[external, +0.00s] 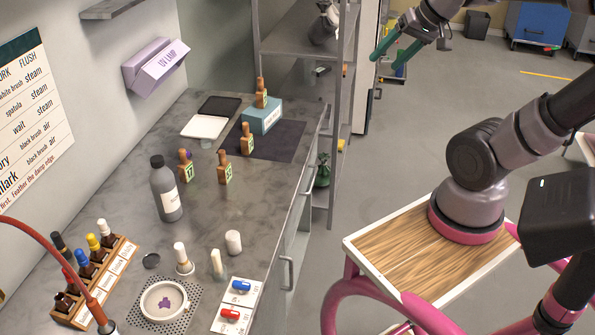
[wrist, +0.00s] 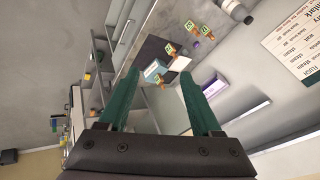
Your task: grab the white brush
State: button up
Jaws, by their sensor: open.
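At the lower left in the external view, a small wooden rack (external: 78,315) holds several dark bottles with black, blue, yellow and white tops. The white-topped piece (external: 103,227) at its far right end may be the white brush.
On the grey counter (external: 125,205) stand a grey bottle (external: 166,190), several numbered wooden bottles, a blue box (external: 262,117) and a round white dish (external: 164,302). An orange hose (external: 52,251) arches near the rack. A purple UV lamp box (external: 155,66) hangs on the wall.

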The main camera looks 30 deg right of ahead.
aim_at(182, 257)
jog(key=w+a+f+m+g+y, duration=0.2)
jog(key=a+f+g+y, duration=0.15)
jog(key=a, duration=0.75)
jog(key=w+a+f+m+g+y, duration=0.25)
jog(key=a+f, duration=0.25)
jog(key=a, duration=0.6)
jog(key=w+a+f+m+g+y, duration=0.2)
jog(key=a+f+y, duration=0.2)
jog(key=a, duration=0.7)
jog(key=a+f+m+t, duration=0.1)
jog(key=a+f+m, duration=0.1)
jog(key=a+f, duration=0.3)
jog(key=a+f+m+t, duration=0.1)
jog(key=a+f+m, duration=0.2)
jog(key=a+f, duration=0.3)
jog(key=a+f+m+t, duration=0.1)
jog(key=a+f+m, duration=0.2)
jog(key=f, duration=1.1)
jog(key=shift+w+a+m+y, duration=0.2)
jog(key=shift+a+m+y, duration=0.1)
jog(key=shift+a, duration=1.1)
jog(key=shift+x, duration=3)
jog(key=shift+d+f, duration=0.1)
grip_shut()
